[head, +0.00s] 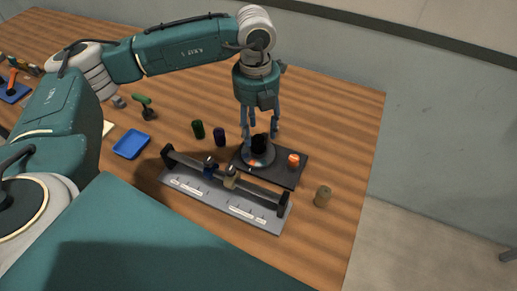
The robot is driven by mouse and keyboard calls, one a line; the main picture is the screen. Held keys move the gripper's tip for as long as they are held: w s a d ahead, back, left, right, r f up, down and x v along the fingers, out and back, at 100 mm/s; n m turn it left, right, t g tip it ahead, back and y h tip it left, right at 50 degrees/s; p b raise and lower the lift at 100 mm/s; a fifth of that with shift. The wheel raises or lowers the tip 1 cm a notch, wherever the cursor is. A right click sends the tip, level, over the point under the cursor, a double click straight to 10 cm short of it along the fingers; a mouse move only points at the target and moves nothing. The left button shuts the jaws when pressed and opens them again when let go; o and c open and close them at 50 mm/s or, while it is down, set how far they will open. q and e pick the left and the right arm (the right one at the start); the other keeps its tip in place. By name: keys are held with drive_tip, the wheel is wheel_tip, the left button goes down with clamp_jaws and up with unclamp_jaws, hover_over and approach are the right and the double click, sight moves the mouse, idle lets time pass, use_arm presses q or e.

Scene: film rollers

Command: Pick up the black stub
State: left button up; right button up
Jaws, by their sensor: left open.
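The black stub (259,143) is upright at the grey disc (257,156) on the dark plate (293,175). My left gripper (261,137) points straight down with its fingers around the stub's upper part. The fingers are open, and I cannot tell whether either one touches the stub. The gripper's fingers partly cover the stub. My right gripper does not show in the head view.
An orange-topped piece (293,160) stands right of the disc. A roller frame (222,179) on a grey base lies in front. A blue tray (131,144) lies farther left.

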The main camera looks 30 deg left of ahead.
sight(259, 138)
use_arm(q)
wheel_tip(259, 138, down, 6)
drive_tip(key=b, duration=0.2)
drive_tip(key=shift+w+d+r+b, duration=0.1)
drive_tip(key=shift+w+r+b, duration=0.05)
drive_tip(key=shift+b, duration=0.2)
drive_tip(key=shift+r, duration=0.15)
clamp_jaws()
